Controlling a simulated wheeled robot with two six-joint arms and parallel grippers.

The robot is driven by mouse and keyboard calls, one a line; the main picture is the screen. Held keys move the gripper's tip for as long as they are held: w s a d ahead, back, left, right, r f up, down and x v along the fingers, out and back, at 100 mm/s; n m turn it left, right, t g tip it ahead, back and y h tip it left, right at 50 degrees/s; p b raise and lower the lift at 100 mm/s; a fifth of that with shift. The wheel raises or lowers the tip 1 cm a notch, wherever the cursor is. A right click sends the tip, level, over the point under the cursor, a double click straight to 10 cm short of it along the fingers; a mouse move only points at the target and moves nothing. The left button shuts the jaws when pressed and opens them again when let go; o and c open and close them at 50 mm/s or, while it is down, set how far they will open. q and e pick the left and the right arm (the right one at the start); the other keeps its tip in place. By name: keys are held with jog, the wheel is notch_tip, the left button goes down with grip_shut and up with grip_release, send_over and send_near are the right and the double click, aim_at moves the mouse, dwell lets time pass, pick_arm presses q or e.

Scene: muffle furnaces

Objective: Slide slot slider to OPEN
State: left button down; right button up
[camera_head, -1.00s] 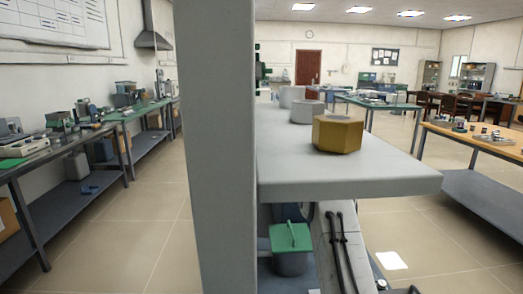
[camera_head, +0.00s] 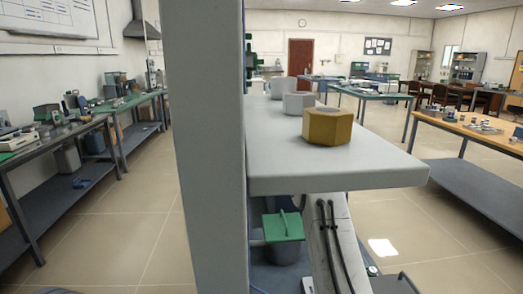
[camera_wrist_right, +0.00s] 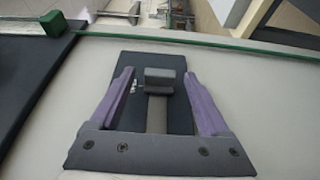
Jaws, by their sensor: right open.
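In the right wrist view, a dark rectangular plate (camera_wrist_right: 130,62) lies on a pale panel. A grey slider knob (camera_wrist_right: 160,84) stands on it, above a narrower grey strip (camera_wrist_right: 156,117). I cannot read any OPEN marking. My right gripper (camera_wrist_right: 157,72) is open, its two purple fingers on either side of the knob. Gaps show between the fingers and the knob, and neither finger clearly touches it. The head view does not show the slider clearly or either gripper. My left gripper is in neither view.
A grey upright (camera_head: 205,150) blocks much of the head view. Beside it, a pale shelf (camera_head: 335,178) bears a brass hexagonal block (camera_head: 327,127) and grey round pieces. A green-lidded container (camera_head: 284,232) stands below. In the wrist view, a green rail (camera_wrist_right: 200,42) crosses beyond the plate.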

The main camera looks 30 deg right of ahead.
jog(key=s+b, duration=0.2)
jog(key=s, duration=0.8)
jog(key=shift+d, duration=0.15)
